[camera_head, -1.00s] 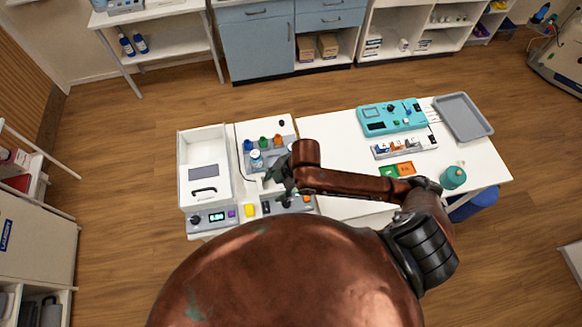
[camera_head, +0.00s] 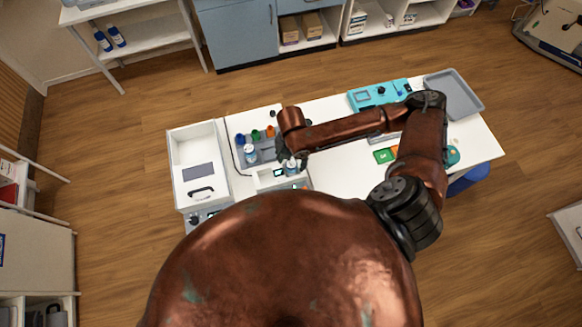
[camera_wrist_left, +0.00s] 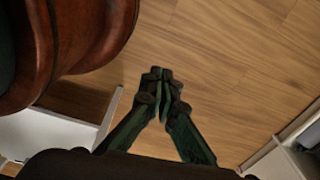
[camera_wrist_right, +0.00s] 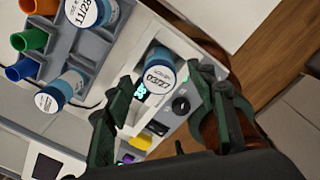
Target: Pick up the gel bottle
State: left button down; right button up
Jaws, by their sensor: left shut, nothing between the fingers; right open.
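A blue bottle (camera_wrist_right: 160,72) with a white dated label on its top stands in a white device; it also shows in the head view (camera_head: 291,168). I cannot read a gel name on it. Similar bottles (camera_wrist_right: 90,12) (camera_wrist_right: 62,90) stand at the grey rack, one also seen in the head view (camera_head: 250,154). My right gripper (camera_wrist_right: 160,84) is open, with its fingers on either side of the blue bottle in the picture; contact is not visible. It shows small in the head view (camera_head: 292,159). My left gripper (camera_wrist_left: 163,80) is shut and empty above the floor.
The grey rack (camera_wrist_right: 92,60) with coloured caps is close beside the device. A white open box (camera_head: 177,150) stands at the table's left. A teal instrument (camera_head: 375,95), a grey tray (camera_head: 470,105) and a teal jar (camera_head: 453,155) are at the right.

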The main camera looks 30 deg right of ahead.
jog(key=shift+f, duration=1)
jog(key=c, duration=1.3)
jog(key=shift+r, duration=0.1)
